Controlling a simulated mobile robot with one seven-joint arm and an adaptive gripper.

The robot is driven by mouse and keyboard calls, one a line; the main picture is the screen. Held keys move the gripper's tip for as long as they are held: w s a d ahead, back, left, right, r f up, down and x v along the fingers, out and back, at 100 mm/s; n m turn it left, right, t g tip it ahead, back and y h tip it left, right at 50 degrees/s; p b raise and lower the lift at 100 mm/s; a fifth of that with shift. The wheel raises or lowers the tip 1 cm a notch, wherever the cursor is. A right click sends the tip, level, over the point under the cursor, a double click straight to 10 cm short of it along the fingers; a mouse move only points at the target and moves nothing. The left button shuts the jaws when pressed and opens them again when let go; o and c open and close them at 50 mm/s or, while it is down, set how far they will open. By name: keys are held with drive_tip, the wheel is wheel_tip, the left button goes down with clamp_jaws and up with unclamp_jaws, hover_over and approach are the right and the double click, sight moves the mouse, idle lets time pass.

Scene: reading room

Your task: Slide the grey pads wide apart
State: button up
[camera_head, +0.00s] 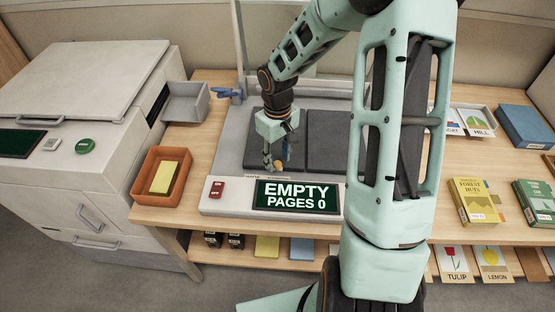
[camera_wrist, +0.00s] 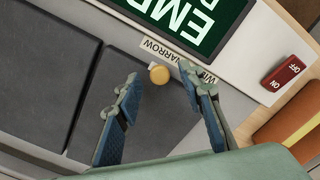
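Two dark grey pads lie side by side on the bed of the scanner, the left pad (camera_head: 295,157) and the right pad (camera_head: 326,155), with only a thin seam between them. In the wrist view the left pad (camera_wrist: 108,70) is the nearer one and the right pad (camera_wrist: 38,60) lies beyond it. My gripper (camera_head: 271,165) points down over the left pad's front. Its fingers (camera_wrist: 158,78) are apart, with the knob between the tips and gaps on both sides.
A display (camera_head: 297,197) reads EMPTY, PAGES 0, with a red on/off switch (camera_head: 217,189) to its left. An orange tray (camera_head: 143,187) with a yellow block and a grey tray (camera_head: 184,103) stand left. Books and cards lie on the right. My arm hides part of the scanner's right side.

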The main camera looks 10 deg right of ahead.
drive_tip(key=shift+f, duration=0.55)
clamp_jaws()
